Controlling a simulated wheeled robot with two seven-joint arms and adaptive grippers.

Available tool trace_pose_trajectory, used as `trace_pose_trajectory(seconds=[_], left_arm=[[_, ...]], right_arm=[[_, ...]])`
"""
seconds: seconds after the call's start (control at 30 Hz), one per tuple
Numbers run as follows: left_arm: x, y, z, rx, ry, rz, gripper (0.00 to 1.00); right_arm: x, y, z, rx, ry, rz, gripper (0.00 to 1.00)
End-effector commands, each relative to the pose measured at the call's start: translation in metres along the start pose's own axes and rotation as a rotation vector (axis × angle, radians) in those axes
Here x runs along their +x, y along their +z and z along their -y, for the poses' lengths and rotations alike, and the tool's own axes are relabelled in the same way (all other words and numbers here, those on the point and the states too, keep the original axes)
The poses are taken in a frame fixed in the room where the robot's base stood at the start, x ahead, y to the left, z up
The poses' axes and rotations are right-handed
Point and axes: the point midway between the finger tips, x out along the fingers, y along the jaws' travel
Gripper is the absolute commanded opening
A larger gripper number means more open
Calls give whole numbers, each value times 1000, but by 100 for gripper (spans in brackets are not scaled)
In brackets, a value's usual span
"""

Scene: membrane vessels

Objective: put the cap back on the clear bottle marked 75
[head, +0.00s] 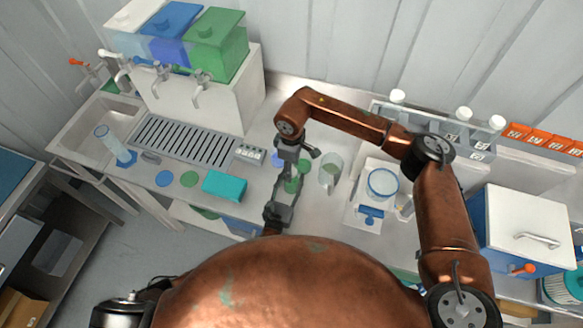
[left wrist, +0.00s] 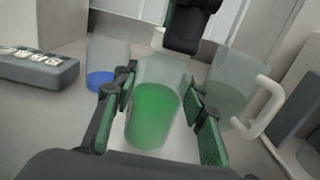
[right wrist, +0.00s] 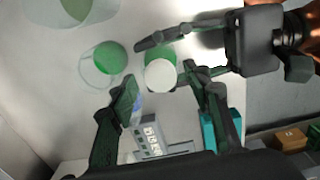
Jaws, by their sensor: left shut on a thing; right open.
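My left gripper (left wrist: 160,110) is shut on a clear vessel with green contents (left wrist: 154,116), which looks upright. My right gripper (right wrist: 168,98) is open above it; its dark end also shows in the left wrist view (left wrist: 190,30). In the right wrist view a white round disc (right wrist: 160,75), which looks like a cap, shows between the fingers and overlaps the held vessel. I cannot tell whether it sits on the vessel or apart from it. In the head view both grippers meet near the green contents (head: 292,186). No 75 mark is readable.
A clear beaker with a handle (head: 330,174) stands right of the held vessel. A vessel with blue contents (left wrist: 100,80) stands behind it on the left. A grey keyed device (left wrist: 38,68) and a teal box (head: 225,186) lie left. Several white-capped bottles (head: 397,96) stand at the back right.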

Motion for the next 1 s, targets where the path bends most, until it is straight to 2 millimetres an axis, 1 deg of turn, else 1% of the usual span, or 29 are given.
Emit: trace_pose_trajectory(seconds=[0.2, 0.3, 0.57, 0.6, 0.7, 0.77, 0.87, 1.0], left_arm=[[0, 1, 0, 0, 0, 2, 0], [0, 1, 0, 0, 0, 2, 0], [0, 1, 0, 0, 0, 2, 0], [0, 1, 0, 0, 0, 2, 0], [0, 1, 0, 0, 0, 2, 0], [0, 1, 0, 0, 0, 2, 0], [0, 1, 0, 0, 0, 2, 0], [0, 1, 0, 0, 0, 2, 0]], right_arm=[[-28, -1, 0, -1, 2, -2, 45], [-39, 0, 0, -1, 1, -1, 45], [-41, 0, 0, 0, 0, 0, 45], [-41, 0, 0, -1, 0, 0, 43], [-42, 0, 0, -18, 0, 0, 42], [-42, 0, 0, -54, 0, 0, 42], [-43, 0, 0, -168, 0, 0, 42], [-45, 0, 0, -425, 1, 0, 42]])
